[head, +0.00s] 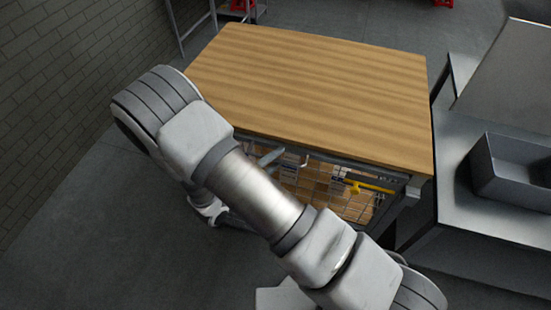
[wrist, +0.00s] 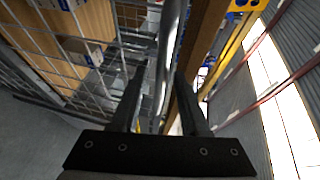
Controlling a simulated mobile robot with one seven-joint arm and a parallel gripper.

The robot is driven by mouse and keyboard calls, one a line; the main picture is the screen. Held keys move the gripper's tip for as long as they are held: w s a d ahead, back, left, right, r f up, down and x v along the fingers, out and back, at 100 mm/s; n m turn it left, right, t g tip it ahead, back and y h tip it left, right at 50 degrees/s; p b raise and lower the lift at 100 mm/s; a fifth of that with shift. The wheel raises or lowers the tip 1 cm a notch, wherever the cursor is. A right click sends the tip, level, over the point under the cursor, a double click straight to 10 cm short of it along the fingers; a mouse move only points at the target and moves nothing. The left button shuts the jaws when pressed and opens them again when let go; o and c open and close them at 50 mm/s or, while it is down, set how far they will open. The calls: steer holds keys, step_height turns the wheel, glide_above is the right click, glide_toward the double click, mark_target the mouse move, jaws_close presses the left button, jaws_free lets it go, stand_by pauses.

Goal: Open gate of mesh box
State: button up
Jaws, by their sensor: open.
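The mesh box is under a wooden top; its wire mesh front (head: 325,178) shows in the head view, partly hidden by my arm. A yellow bar (head: 368,187) lies across the upper right of the mesh. In the wrist view the wire mesh (wrist: 62,45) fills the left side, with boxes behind it. My gripper (wrist: 160,75) is open, and its two dark fingers point at the box. A grey metal bar (wrist: 168,50) shows between the fingers; I cannot tell whether they touch it. The gripper's fingers are hidden in the head view.
The wooden top (head: 315,85) overhangs close above the mesh. A grey metal counter with a dark bin (head: 510,172) stands close on the right. A brick wall (head: 60,60) is on the left. The grey floor (head: 110,220) is clear at left and front.

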jaws_close()
stand_by(1.4)
